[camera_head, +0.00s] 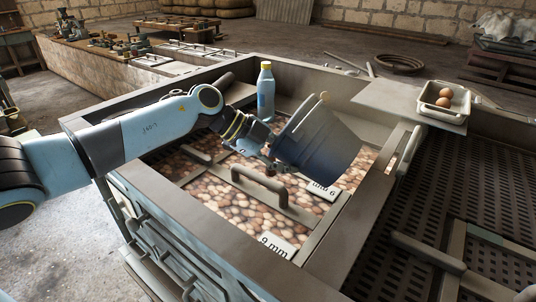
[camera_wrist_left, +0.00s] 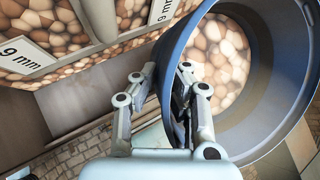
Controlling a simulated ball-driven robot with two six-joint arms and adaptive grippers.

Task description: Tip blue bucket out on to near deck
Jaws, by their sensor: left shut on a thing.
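The blue bucket (camera_head: 325,137) is tilted well over, its wide rim toward the left and its base toward the right. My left gripper (camera_head: 268,158) is shut on the bucket's rim and holds it above the decks. In the left wrist view the fingers (camera_wrist_left: 160,95) straddle the bucket wall (camera_wrist_left: 272,145). Brown and pale rounded pieces show within the rim; I cannot tell how many lie inside. The near deck (camera_head: 225,200), with a "9 mm" label (camera_head: 278,246), is covered in similar pieces below the bucket. My right gripper is out of view.
A grey handle (camera_head: 260,187) rises from the deck below the bucket. A blue bottle with a yellow cap (camera_head: 265,92) stands behind it. A tray with two brown eggs (camera_head: 443,101) rests on a ledge at right. A raised frame (camera_head: 200,243) edges the decks.

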